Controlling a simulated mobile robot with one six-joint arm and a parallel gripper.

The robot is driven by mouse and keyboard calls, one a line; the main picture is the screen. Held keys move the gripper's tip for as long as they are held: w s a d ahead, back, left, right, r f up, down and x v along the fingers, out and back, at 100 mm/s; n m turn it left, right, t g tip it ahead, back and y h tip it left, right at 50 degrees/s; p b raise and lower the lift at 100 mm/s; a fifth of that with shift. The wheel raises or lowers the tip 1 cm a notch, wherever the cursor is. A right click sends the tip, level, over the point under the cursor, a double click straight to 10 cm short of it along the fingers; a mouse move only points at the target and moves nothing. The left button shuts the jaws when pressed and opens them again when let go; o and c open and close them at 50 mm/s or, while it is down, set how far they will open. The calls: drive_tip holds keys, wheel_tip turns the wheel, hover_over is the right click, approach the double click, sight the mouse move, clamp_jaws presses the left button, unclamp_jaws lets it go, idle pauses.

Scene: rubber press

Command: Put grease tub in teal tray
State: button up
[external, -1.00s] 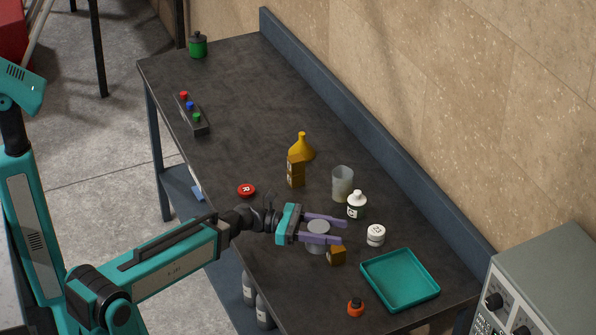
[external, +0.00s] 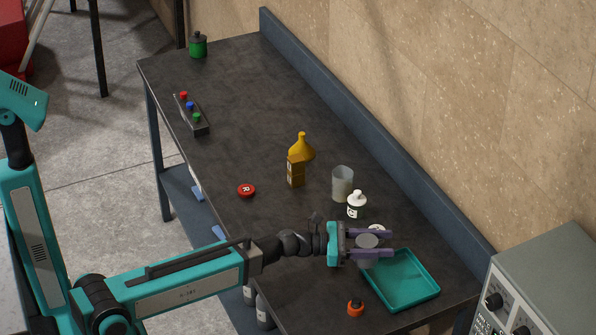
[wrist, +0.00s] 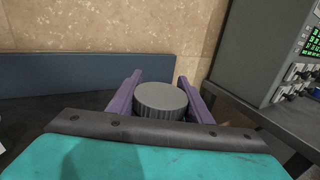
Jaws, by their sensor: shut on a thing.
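The grease tub is a grey round tub (external: 367,241) with a ribbed lid. My gripper (external: 378,242) is shut on it, one purple finger on each side. The tub (wrist: 161,100) also shows between the fingers in the wrist view. The teal tray (external: 408,287) lies at the near right of the bench, and no object shows in it. My gripper is at the tray's upper left edge in the external view. The tub's exact height above the bench cannot be told.
A white jar (external: 377,229) is partly hidden just behind my fingers. An orange-capped item (external: 355,308) is left of the tray. A grey instrument (external: 545,290) is at right.

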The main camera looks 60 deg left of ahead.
sight(395, 272)
drive_tip(key=shift+w+d+r+n+t+y+b, duration=0.1)
drive_tip(key=shift+w+r+n+t+y+b, duration=0.2)
drive_tip(key=shift+w+n+y+b, duration=1.05)
drive_tip(key=shift+w+d+r+n+t+y+b, duration=0.2)
drive_tip(key=shift+w+n+y+b, duration=0.35)
drive_tip(key=shift+n+y+b, duration=1.4)
drive_tip(key=shift+w+r+n+t+y+b, duration=0.3)
drive_tip(key=shift+w+n+y+b, duration=0.5)
drive_tip(key=shift+y, duration=1.7)
drive_tip(key=shift+w, duration=0.15)
drive_tip(key=shift+f+b, duration=0.9)
drive_tip(key=shift+f, duration=1.05)
drive_tip(key=shift+f+b, duration=0.75)
drive_tip(key=shift+f, duration=1.25)
drive_tip(key=shift+f, duration=0.15)
